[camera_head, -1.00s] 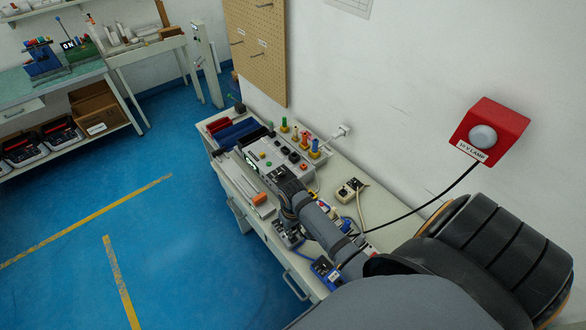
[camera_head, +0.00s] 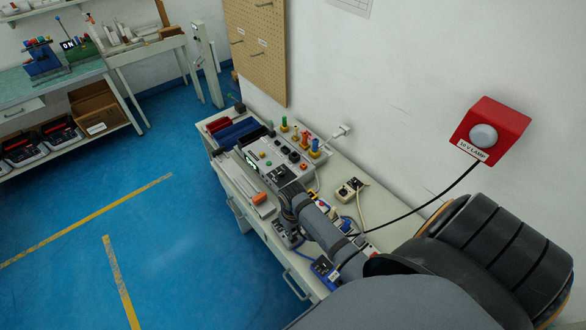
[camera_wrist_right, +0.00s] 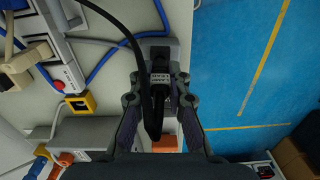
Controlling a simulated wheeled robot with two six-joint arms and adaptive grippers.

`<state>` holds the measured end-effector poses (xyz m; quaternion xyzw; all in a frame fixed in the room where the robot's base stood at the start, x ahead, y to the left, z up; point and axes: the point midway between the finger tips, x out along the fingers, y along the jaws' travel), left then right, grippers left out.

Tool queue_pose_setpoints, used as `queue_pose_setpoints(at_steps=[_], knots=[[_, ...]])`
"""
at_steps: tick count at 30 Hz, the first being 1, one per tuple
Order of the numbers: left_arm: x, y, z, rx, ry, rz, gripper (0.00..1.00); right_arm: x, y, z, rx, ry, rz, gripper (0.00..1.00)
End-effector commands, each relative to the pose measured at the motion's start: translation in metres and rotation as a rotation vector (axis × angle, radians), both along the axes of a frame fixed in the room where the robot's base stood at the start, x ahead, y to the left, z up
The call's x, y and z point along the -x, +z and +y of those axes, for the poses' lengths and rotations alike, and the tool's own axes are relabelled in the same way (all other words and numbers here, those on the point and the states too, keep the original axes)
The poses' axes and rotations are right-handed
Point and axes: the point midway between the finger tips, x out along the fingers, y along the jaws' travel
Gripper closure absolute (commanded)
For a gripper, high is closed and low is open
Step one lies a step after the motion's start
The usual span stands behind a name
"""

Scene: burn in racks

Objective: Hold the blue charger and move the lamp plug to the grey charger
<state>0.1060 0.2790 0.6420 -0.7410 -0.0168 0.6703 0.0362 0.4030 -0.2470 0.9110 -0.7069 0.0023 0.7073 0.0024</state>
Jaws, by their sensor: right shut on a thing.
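My right gripper (camera_wrist_right: 160,88) is shut on the black lamp plug (camera_wrist_right: 160,78), which has a white label. Its black cable (camera_wrist_right: 125,30) curves up to the left in the wrist view. A grey block, likely the grey charger (camera_wrist_right: 152,48), lies just beyond the plug; I cannot tell whether they touch. In the head view my right gripper (camera_head: 283,177) reaches over the bench and the plug is hidden. The blue charger (camera_head: 324,269) sits near the bench's front edge, beside my right arm. The red lamp (camera_head: 490,130) hangs on the wall. My left gripper is not in view.
The bench (camera_head: 350,153) holds a control panel (camera_head: 262,150), several coloured posts, a beige socket box (camera_head: 348,189) and blue cables. A yellow-framed part (camera_wrist_right: 81,103) lies left of the gripper. Blue floor (camera_head: 190,230) is clear in front.

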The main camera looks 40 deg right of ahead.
Motion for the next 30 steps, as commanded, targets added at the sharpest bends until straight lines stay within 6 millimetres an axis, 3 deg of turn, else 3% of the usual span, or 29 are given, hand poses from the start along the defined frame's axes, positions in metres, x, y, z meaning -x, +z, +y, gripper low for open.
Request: queue_pose_setpoints(at_steps=[17,18,24,30], knots=[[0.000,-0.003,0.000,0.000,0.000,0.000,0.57,0.000,-0.012,0.000,0.000,0.000,0.001,1.00],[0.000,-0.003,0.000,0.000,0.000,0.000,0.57,0.000,-0.013,0.000,0.000,0.000,0.001,0.83],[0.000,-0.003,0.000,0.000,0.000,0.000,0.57,0.000,-0.012,0.000,0.000,0.000,0.000,0.58],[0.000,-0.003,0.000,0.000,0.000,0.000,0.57,0.000,-0.012,0.000,0.000,0.000,0.000,0.58]])
